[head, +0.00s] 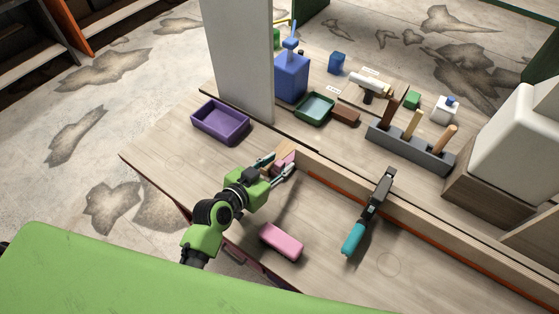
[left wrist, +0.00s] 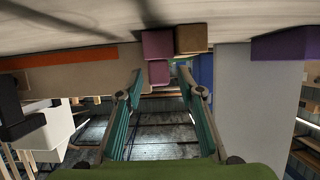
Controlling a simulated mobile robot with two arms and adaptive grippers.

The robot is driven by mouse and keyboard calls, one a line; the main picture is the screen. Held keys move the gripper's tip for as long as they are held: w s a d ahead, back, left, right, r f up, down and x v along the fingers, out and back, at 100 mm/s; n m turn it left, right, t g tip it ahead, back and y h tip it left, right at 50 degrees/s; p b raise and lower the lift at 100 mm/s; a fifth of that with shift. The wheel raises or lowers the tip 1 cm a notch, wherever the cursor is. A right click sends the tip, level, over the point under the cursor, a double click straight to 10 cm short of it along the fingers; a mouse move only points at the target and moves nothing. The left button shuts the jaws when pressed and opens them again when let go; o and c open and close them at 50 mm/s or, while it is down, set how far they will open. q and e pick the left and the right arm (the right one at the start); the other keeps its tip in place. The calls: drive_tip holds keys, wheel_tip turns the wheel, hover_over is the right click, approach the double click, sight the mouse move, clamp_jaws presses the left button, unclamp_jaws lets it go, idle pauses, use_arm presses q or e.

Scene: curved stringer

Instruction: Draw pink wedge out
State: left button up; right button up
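A small mauve-pink piece (head: 281,166), probably the wedge, lies at the near end of the long wooden stringer (head: 340,184). A tan wooden block (head: 284,149) sits beside it. In the left wrist view, which is upside down, two mauve-pink pieces show: one against the tabletop (left wrist: 158,45) and one on its far side from it (left wrist: 158,72). A brown block (left wrist: 191,39) is beside them. My left gripper (head: 281,164) is open, its fingers spread on either side of the mauve-pink piece, with gaps visible in the wrist view (left wrist: 160,78). My right gripper is out of view.
A larger pink block (head: 281,242) lies nearer the table's front. A purple tray (head: 221,121) stands at left, near a grey upright panel (head: 240,60). A grey tool rack (head: 410,147) stands behind the stringer.

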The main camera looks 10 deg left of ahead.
use_arm(q)
drive_tip(key=shift+w+d+f, duration=0.15)
drive_tip(key=shift+w+d, duration=0.05)
drive_tip(key=shift+w, duration=0.2)
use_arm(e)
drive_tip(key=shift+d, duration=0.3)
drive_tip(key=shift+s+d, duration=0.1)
use_arm(q)
clamp_jaws()
drive_tip(key=shift+s+a+p, duration=0.15)
drive_tip(key=shift+s+a, duration=0.35)
drive_tip(key=shift+s, duration=0.25)
drive_tip(key=shift+s+a+p, duration=0.15)
drive_tip(key=shift+s+a, duration=0.3)
drive_tip(key=shift+s, duration=0.25)
drive_tip(key=shift+s+a+p, duration=0.15)
drive_tip(key=shift+s+a, duration=0.35)
drive_tip(key=shift+s, duration=0.25)
drive_tip(key=shift+f, duration=0.1)
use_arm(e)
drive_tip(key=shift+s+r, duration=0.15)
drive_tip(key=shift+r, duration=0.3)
